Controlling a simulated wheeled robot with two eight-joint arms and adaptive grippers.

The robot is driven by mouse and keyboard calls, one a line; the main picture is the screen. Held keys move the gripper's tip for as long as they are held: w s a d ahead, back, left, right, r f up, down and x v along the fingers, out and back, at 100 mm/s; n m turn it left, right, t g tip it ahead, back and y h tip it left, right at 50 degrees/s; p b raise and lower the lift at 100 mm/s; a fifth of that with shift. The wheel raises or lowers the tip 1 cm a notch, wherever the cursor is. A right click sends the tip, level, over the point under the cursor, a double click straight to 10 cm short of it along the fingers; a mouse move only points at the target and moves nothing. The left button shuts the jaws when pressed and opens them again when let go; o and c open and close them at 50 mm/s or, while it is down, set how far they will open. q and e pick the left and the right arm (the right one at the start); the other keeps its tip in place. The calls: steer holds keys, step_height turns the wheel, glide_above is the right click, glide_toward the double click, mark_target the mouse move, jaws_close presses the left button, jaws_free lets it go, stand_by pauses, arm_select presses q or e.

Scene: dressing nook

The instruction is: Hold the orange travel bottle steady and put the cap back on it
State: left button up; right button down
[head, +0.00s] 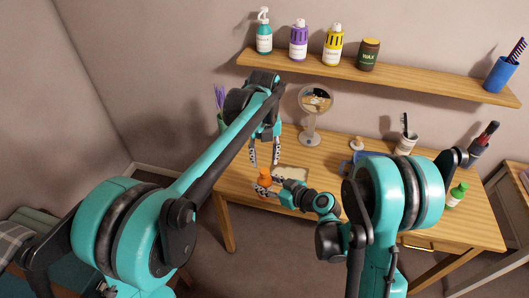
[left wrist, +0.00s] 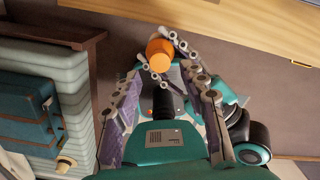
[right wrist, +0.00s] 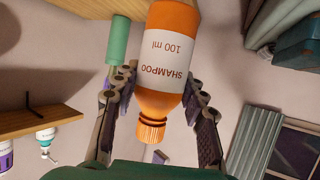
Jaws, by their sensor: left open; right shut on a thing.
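The orange travel bottle (head: 264,180) is held near the table's front left edge. In the right wrist view the bottle (right wrist: 172,60) has a white SHAMPOO 100 ml label. A ribbed orange cap (right wrist: 152,130) sits at its neck end; I cannot tell how tightly. My right gripper (head: 268,182) is shut on the bottle, its fingers on either side. My left gripper (head: 264,160) is open and empty just above the bottle. In the left wrist view the orange top (left wrist: 160,54) shows beyond my left fingers, with my right gripper's fingers around it.
A round mirror (head: 314,103) stands behind. A blue item, a cup with a brush (head: 405,145) and a green-capped bottle (head: 456,194) are to the right. A wall shelf (head: 400,85) hangs above.

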arm_select(q)
steer(key=n, duration=0.6)
steer(key=shift+r, duration=0.2)
steer(key=n, duration=0.7)
steer(key=shift+r+n, duration=0.25)
steer(key=shift+n, duration=0.05)
steer(key=n, duration=0.7)
steer(key=shift+r, duration=0.2)
steer(key=n, duration=0.7)
steer(key=shift+r, duration=0.25)
steer(key=n, duration=0.4)
steer(key=shift+r+n, duration=0.15)
steer(key=shift+n, duration=0.25)
steer(key=n, duration=0.4)
steer(key=shift+r+n, duration=0.15)
steer(key=shift+n, duration=0.25)
steer(key=n, duration=0.4)
steer(key=shift+r, duration=0.1)
steer(key=n, duration=0.3)
steer(key=shift+r+n, duration=0.1)
steer(key=shift+n, duration=0.2)
